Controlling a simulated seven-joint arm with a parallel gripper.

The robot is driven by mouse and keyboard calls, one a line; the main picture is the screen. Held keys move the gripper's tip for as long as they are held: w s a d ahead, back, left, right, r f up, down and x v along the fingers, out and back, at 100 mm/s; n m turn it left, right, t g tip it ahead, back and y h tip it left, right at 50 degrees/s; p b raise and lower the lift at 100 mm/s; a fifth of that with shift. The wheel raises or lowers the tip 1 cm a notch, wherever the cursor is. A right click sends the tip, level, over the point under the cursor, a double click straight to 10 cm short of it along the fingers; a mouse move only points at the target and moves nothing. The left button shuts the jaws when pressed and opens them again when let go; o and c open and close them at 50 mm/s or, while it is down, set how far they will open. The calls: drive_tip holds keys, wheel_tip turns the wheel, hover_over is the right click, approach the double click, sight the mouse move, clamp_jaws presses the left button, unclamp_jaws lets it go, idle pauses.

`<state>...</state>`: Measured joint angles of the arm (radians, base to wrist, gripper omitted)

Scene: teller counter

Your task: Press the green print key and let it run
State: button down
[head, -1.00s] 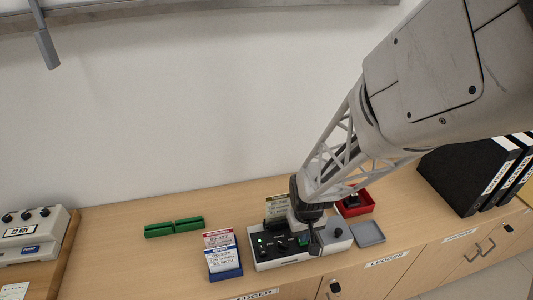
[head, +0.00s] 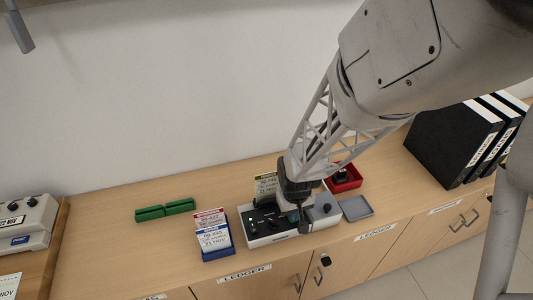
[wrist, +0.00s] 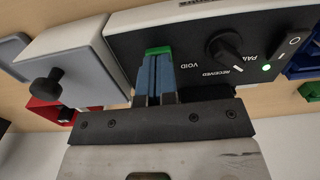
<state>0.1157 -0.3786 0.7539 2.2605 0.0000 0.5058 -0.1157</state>
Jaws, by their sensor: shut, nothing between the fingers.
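The stamping machine (head: 262,238) is a light box with a black top panel, standing near the counter's front edge. In the wrist view its panel (wrist: 190,45) has a dial with the words VOID, RECEIVED and PAID. In the head view my gripper (head: 303,222) points down over the machine and hides the key.
A green light (wrist: 266,69) glows by a rocker switch (wrist: 293,42). A grey block with a dark knob (head: 326,208) adjoins the machine's right. A blue card holder (head: 218,252) stands left, a red tray (head: 353,180) behind right, a grey tray (head: 357,208) right.

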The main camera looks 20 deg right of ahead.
drive_tip(key=shift+r, duration=0.1)
idle(0.3)
wheel_tip(320, 180, up, 9)
idle(1.4)
drive_tip(key=s+a+r+t, duration=0.1)
drive_tip(key=s+r, duration=0.3)
drive_tip(key=r, duration=0.6)
drive_tip(key=s+a+r+t, duration=0.1)
drive_tip(key=s+a+r, duration=0.2)
drive_tip(key=r, duration=0.8)
drive_tip(key=shift+s+r+t, duration=0.15)
drive_tip(key=shift+s+t, duration=0.15)
drive_tip(key=shift+s, duration=0.8)
